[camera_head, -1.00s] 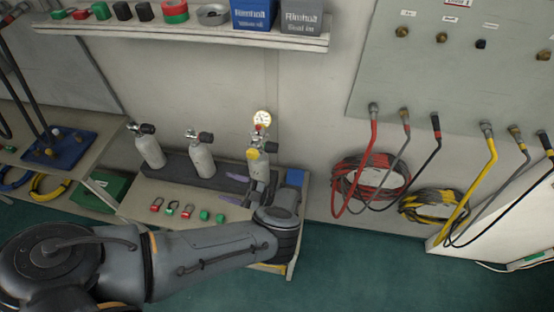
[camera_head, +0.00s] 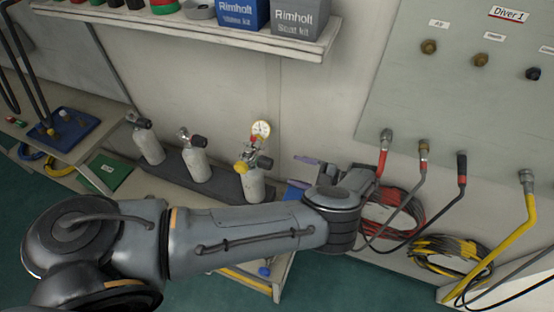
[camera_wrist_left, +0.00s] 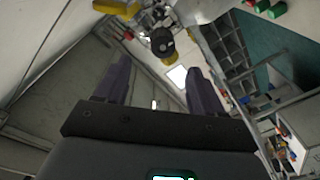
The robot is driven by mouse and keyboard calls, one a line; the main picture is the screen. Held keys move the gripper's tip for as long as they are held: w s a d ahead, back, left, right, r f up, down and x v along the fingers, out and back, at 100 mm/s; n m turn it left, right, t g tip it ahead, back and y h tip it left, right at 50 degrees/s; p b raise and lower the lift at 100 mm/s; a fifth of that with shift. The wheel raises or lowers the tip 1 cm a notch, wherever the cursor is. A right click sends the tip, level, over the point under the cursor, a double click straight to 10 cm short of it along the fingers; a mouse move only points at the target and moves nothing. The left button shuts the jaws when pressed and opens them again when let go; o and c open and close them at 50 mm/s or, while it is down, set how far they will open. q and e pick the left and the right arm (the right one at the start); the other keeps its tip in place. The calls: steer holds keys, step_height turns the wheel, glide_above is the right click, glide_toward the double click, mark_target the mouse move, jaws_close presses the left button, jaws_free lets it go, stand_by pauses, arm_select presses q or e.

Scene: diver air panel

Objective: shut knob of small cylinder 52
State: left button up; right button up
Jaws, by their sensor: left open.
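Three small grey-white cylinders stand in a row on the low bench: a left one (camera_head: 150,148), a middle one (camera_head: 195,166) and a right one (camera_head: 252,187). No number is readable, so I cannot tell which is 52. The right one carries a white-faced gauge (camera_head: 261,129), a yellow cap and a dark knob (camera_head: 264,163). My left gripper (camera_head: 302,172) is open and empty, to the right of this cylinder and apart from it. In the left wrist view, a black knob (camera_wrist_left: 162,41) lies beyond the open fingers (camera_wrist_left: 155,84). My right gripper is out of view.
A shelf (camera_head: 200,22) with boxes overhangs the bench at the back. Red hose (camera_head: 383,160) and other hoses hang from the panel (camera_head: 450,100) on the right. A blue tray (camera_head: 85,122) sits on the left table. My left forearm hides the front of the bench.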

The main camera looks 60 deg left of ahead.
mark_target(272, 165)
arm_select(q)
steer(key=p+x, duration=0.3)
steer(key=x, duration=0.5)
steer(key=shift+s+d+r, duration=0.1)
steer(key=shift+s, duration=0.1)
steer(key=shift+s+a+p, duration=0.4)
steer(key=shift+s+a, duration=0.1)
steer(key=shift+a, duration=0.05)
steer(key=c, duration=1.1)
steer(key=shift+o, duration=0.2)
